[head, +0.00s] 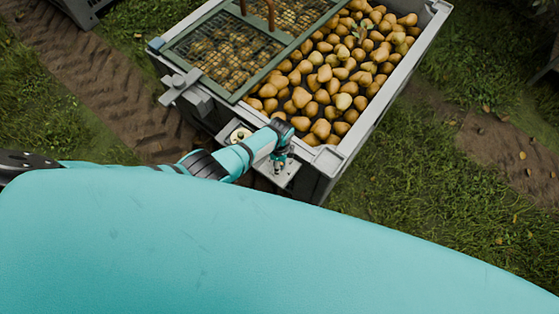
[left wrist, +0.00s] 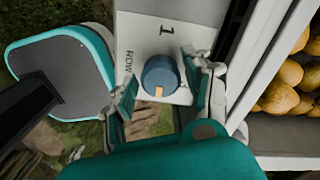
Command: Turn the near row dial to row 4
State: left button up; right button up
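The row dial (left wrist: 160,75) is a round blue knob with a tan pointer mark on its lower edge in the left wrist view. It sits on a pale plate (left wrist: 143,28) printed with "1" above it and "ROW" to its left; other numbers are hidden or out of view. My left gripper (left wrist: 158,72) is open, with one finger on each side of the dial; gaps show between fingers and knob. In the head view the left gripper (head: 281,161) is over the plate (head: 291,176) at the bin's near corner, and the dial is hidden there. My right gripper is not in view.
A grey bin (head: 378,105) full of pears (head: 330,80) stands behind the plate, with a green mesh lid (head: 238,97) over its left part. A round pale fitting (head: 238,134) lies left of my gripper. Grass (head: 430,215) lies to the right.

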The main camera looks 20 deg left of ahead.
pick_arm(q)
jog(key=shift+o, duration=0.8)
jog(key=shift+w+r, duration=0.1)
jog(key=shift+r, duration=0.3)
notch_tip(320, 180, up, 11)
jog(key=shift+r, duration=0.1)
